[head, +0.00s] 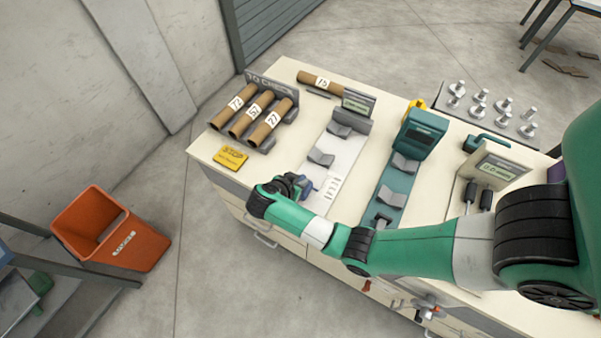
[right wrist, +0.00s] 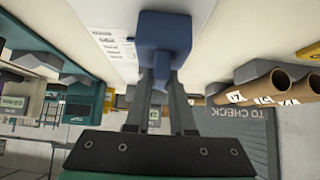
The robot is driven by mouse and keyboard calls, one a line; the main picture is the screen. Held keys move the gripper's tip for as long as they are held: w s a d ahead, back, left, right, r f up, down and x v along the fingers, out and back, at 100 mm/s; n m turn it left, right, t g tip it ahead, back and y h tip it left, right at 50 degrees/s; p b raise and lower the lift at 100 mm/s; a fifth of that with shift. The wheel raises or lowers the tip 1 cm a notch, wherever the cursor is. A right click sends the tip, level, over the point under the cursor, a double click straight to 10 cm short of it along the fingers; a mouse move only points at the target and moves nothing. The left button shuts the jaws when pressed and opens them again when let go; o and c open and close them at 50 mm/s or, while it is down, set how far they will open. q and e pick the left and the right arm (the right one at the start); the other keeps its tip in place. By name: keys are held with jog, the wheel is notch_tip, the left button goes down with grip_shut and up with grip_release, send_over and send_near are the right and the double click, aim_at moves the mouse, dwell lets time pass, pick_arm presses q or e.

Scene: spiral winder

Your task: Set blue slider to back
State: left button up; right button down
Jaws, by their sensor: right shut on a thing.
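The blue slider (head: 308,190) is at the near end of the white rail (head: 346,158), beside printed scale marks. In the right wrist view the blue slider (right wrist: 163,38) is a blocky piece with a narrow tab. My right gripper (head: 301,186) reaches it from the front edge of the bench and hides part of it. In the right wrist view the fingers of my right gripper (right wrist: 159,90) are closed on the slider's tab. My left gripper is not in view.
On the bench top (head: 212,142) are a rack of labelled cardboard tubes (head: 252,115), another tube (head: 320,82), a yellow sign (head: 231,157) and a teal device (head: 420,135). Grey V-shaped supports (head: 321,158) stand along the white rail. An orange bin (head: 110,232) is on the floor.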

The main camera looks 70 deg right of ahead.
jog(key=shift+a+r, duration=0.15)
jog(key=shift+r, duration=0.05)
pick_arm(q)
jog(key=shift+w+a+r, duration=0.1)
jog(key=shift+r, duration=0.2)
pick_arm(e)
jog(key=shift+f, duration=0.15)
jog(key=c, duration=0.8)
grip_release()
jog(key=shift+a, duration=0.1)
jog(key=shift+o, duration=0.2)
pick_arm(q)
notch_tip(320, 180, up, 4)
jog(key=p, duration=0.4)
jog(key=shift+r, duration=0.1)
pick_arm(e)
jog(key=v, duration=1.1)
jog(key=shift+a, duration=0.2)
